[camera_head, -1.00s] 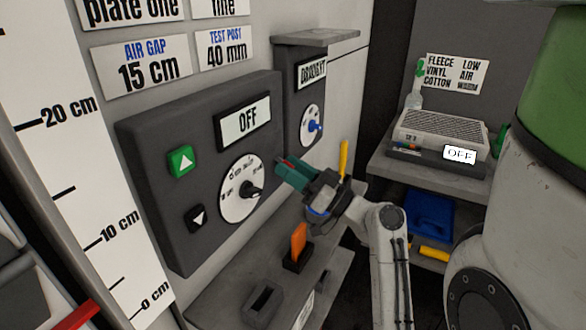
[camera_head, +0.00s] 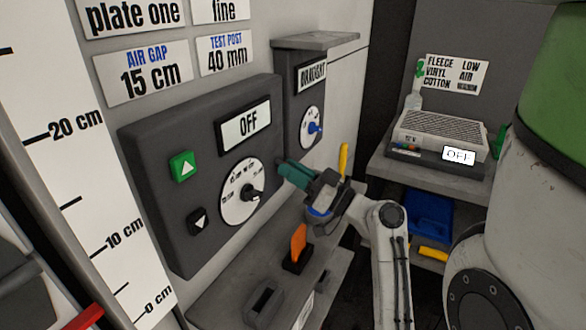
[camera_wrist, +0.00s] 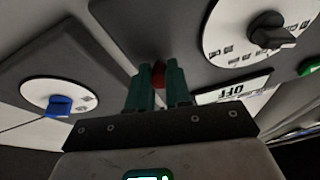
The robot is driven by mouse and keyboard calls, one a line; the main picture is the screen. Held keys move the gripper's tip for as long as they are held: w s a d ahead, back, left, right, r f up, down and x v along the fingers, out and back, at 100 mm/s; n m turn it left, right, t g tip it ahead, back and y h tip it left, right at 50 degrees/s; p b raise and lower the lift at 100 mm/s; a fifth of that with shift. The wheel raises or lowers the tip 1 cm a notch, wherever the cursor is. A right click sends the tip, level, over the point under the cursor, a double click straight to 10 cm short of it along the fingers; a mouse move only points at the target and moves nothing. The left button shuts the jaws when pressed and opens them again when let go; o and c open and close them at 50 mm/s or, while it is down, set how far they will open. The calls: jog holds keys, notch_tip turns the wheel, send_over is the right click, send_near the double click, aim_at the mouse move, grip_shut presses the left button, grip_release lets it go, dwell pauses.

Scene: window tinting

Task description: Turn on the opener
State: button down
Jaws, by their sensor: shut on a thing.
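A dark control panel (camera_head: 165,215) on the wall carries an OFF display (camera_head: 244,130), a white dial (camera_head: 236,198) with a black knob, a green up button (camera_head: 183,166) and a black down button (camera_head: 198,221). No label naming the opener is readable. My gripper (camera_head: 281,168) is at the panel's right edge, beside the dial. In the wrist view its teal fingers (camera_wrist: 158,72) are shut on a small red part (camera_wrist: 158,81) in front of the panel. Whether the red part is fixed to the panel cannot be told. It is hidden in the head view.
A draught box (camera_head: 301,110) with a blue-knobbed dial (camera_head: 313,127) is just right of the panel. Below are a grey ledge (camera_head: 225,297) and an orange upright piece (camera_head: 299,240). A grey unit (camera_head: 441,131) reading OFF sits on the right shelf.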

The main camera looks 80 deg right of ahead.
notch_tip(320, 180, up, 2)
jog(key=g+p, duration=0.1)
jog(key=p, duration=0.1)
jog(key=g+p, duration=0.1)
jog(key=p, duration=0.2)
jog(key=shift+s+a+r+g+y, duration=0.1)
jog(key=shift+r+g+y, duration=0.05)
jog(key=shift+g+y, duration=0.2)
jog(key=g+p, duration=0.1)
jog(key=p, duration=0.1)
jog(key=r+g+p, duration=0.1)
jog(key=p, duration=0.2)
jog(key=shift+g+y, duration=0.25)
jog(key=g+p, duration=0.1)
jog(key=p, duration=0.1)
jog(key=g+p, duration=0.1)
jog(key=p, duration=0.1)
jog(key=shift+r, duration=0.25)
jog(key=shift+w+g+y+p, duration=0.2)
jog(key=shift+g+y+p, duration=0.2)
jog(key=shift+g+p, duration=0.55)
jog(key=shift+p, duration=0.3)
jog(key=c, duration=1.1)
grip_release()
jog(key=shift+o, duration=0.2)
